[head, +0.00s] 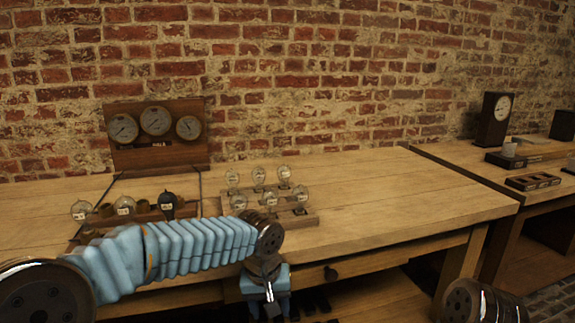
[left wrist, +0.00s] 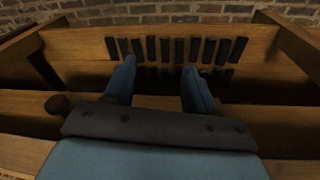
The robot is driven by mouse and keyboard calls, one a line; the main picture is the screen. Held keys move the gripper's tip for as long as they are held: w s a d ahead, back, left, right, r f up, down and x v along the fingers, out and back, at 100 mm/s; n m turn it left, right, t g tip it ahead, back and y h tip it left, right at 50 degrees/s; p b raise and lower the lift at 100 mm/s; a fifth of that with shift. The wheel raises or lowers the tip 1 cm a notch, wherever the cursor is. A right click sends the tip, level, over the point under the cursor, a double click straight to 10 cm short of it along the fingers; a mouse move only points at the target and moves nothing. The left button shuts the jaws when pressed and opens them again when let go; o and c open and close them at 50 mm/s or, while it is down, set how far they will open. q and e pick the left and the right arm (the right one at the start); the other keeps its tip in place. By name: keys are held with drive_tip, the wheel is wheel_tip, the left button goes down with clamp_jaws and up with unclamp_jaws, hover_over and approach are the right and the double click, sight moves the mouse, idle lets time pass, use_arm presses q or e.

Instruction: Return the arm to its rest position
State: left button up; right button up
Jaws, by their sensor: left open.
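My left arm comes in from the left in the head view, with blue ribbed sleeving, and bends down at the wrist. My left gripper (head: 270,303) hangs in front of the workbench's front edge, pointing down. In the left wrist view my left gripper (left wrist: 158,78) has its two blue fingers apart with nothing between them. Beyond the fingertips are several dark upright bars (left wrist: 180,48) on a wooden surface. My right gripper is not in view.
The workbench (head: 390,190) has a clear right half. Glass bulbs stand on a wooden rack (head: 300,220), with more bulbs (head: 124,206) to the left. A gauge panel (head: 158,135) stands behind. A dark drawer knob (head: 330,273) sticks out near the gripper.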

use_arm(q)
wheel_tip(320, 180, down, 15)
drive_tip(key=s+g+h, duration=0.1)
drive_tip(key=s+h, duration=0.1)
drive_tip(key=s, duration=0.1)
drive_tip(key=s+a+f, duration=0.3)
drive_tip(key=s+f, duration=0.5)
drive_tip(key=f, duration=0.2)
drive_tip(key=s+a+f+n+h, duration=0.1)
drive_tip(key=s+a+f, duration=0.3)
drive_tip(key=s+f, duration=0.4)
wheel_tip(320, 180, down, 2)
drive_tip(key=shift+s+f, duration=0.2)
drive_tip(key=shift+s, duration=0.15)
drive_tip(key=shift+o, duration=0.3)
